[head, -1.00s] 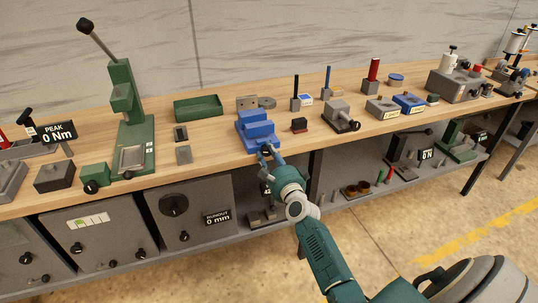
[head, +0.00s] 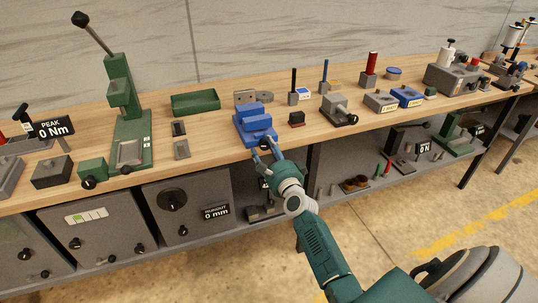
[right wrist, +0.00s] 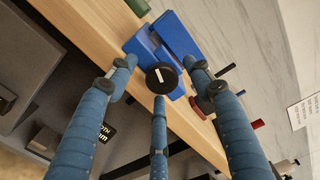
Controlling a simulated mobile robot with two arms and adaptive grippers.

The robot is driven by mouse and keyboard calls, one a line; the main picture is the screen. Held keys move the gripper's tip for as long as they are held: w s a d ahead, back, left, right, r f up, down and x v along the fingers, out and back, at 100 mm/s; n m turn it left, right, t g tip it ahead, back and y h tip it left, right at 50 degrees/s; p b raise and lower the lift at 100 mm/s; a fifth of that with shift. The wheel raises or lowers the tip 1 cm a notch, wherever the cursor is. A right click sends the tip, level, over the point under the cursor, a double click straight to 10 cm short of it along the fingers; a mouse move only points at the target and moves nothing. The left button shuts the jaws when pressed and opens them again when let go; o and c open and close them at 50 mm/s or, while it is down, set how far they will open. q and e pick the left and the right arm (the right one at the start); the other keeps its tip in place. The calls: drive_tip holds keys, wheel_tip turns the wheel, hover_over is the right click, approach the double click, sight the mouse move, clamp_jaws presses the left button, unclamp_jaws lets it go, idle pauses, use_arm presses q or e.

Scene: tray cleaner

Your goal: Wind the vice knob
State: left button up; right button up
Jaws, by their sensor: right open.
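The blue vice (head: 254,124) sits on the wooden bench near its front edge. Its black round knob (right wrist: 161,79) faces me in the right wrist view, with a pale bar mark on it; in the head view the knob (head: 265,142) shows small at the front of the vice. My right gripper (head: 265,154) is open just in front of the knob. In the right wrist view its blue fingers (right wrist: 160,80) spread around the knob, two above at the sides and one below, with a visible gap to it. My left gripper is not in view.
A green press (head: 127,115) stands left of the vice and a green tray (head: 195,103) behind it. A small dark red block (head: 297,119) and a grey vice (head: 337,109) stand to the right. Cabinets and a lower shelf (head: 330,195) lie below the bench edge.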

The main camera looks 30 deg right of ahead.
drive_tip(key=v, duration=1.2)
drive_tip(key=shift+w+a, duration=0.1)
drive_tip(key=shift+w, duration=0.05)
